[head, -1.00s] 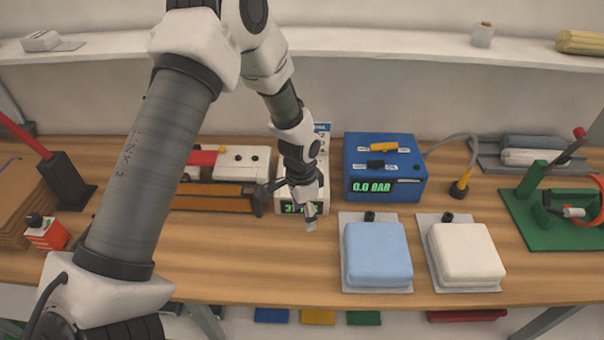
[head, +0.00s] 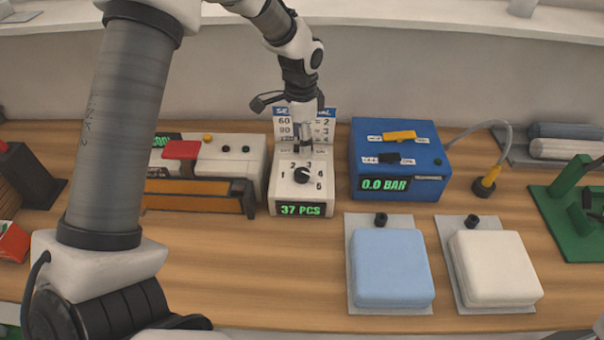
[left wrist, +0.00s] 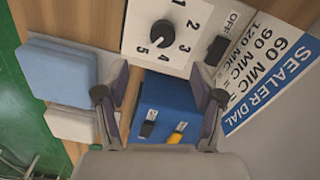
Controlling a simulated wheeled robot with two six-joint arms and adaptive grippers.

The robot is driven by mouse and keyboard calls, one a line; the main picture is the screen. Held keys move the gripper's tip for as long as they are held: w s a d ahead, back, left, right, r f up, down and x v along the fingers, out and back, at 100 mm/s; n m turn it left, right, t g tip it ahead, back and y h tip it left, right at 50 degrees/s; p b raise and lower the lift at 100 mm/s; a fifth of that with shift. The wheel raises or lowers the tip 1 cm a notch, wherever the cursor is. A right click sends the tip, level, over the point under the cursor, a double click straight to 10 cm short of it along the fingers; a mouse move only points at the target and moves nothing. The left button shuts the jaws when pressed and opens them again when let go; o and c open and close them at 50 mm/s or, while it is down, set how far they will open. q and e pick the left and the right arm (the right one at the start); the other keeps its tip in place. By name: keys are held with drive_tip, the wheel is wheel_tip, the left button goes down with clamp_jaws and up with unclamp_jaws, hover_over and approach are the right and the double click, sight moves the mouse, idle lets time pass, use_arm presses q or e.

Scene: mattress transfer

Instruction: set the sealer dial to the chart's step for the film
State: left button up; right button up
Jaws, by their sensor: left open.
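The black dial (head: 302,176) is on a white box with steps 1 to 5 and a green "37 PCS" display (head: 300,211). In the left wrist view the dial (left wrist: 162,34) seems to point near 4, but its mark is small. In the left wrist view the chart (left wrist: 270,68) is cut off. My left gripper (left wrist: 160,72) is open and empty, above the box behind the dial, apart from it. My right gripper is not in view.
A blue box (head: 400,160) reading "0.0 BAR" stands right of the dial box. The sealer with its orange bar (head: 190,187) is close on the left. Blue (head: 390,268) and white (head: 493,268) pads lie in front right. The front middle of the table is clear.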

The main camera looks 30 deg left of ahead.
sight(301, 171)
use_arm(q)
wheel_tip(301, 171, down, 3)
drive_tip(key=shift+a+b, duration=0.1)
drive_tip(key=shift+b, duration=0.65)
drive_tip(key=shift+w+a+f, duration=0.15)
drive_tip(key=shift+w+f, duration=0.05)
drive_tip(key=shift+f, duration=0.15)
drive_tip(key=f+p, duration=0.1)
drive_tip(key=f, duration=0.5)
drive_tip(key=shift+s+f+p, duration=0.15)
drive_tip(key=shift+s+p, duration=0.05)
drive_tip(key=shift+p, duration=0.15)
drive_tip(key=shift+w+f, duration=0.15)
drive_tip(key=shift+f, duration=0.25)
drive_tip(key=c, duration=1.1)
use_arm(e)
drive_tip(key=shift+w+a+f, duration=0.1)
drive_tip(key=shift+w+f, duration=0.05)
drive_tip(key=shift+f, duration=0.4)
